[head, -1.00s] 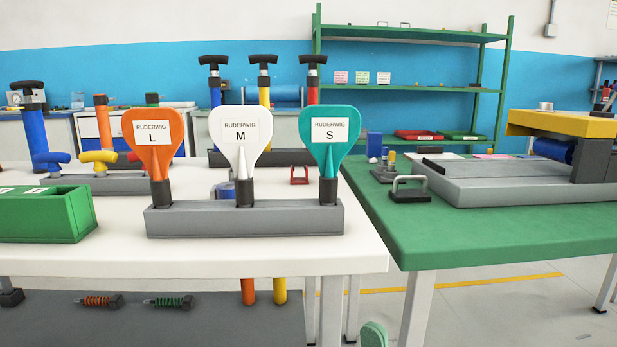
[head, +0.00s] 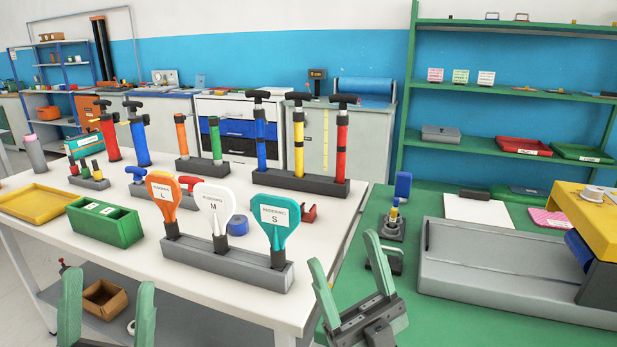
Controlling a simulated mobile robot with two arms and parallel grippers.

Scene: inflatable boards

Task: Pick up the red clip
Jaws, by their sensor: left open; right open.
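A small red clip-like piece (head: 308,213) lies on the white table (head: 330,222), just behind and right of the teal paddle marked S (head: 275,220), which partly hides it. Another small red item (head: 521,17) sits on the top of the green shelf; it is too small to tell what it is. My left gripper (head: 108,285) is open and empty at the bottom left, in front of the white table. My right gripper (head: 343,251) is open and empty, in front of the gap between the white and green tables, short of the red piece.
A grey block (head: 225,264) holds orange, white and teal paddles upright near the white table's front edge. Pumps in a dark rack (head: 290,180) stand behind. A blue tape roll (head: 238,225) lies beside the paddles. The green table (head: 400,300) carries a grey machine (head: 500,270).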

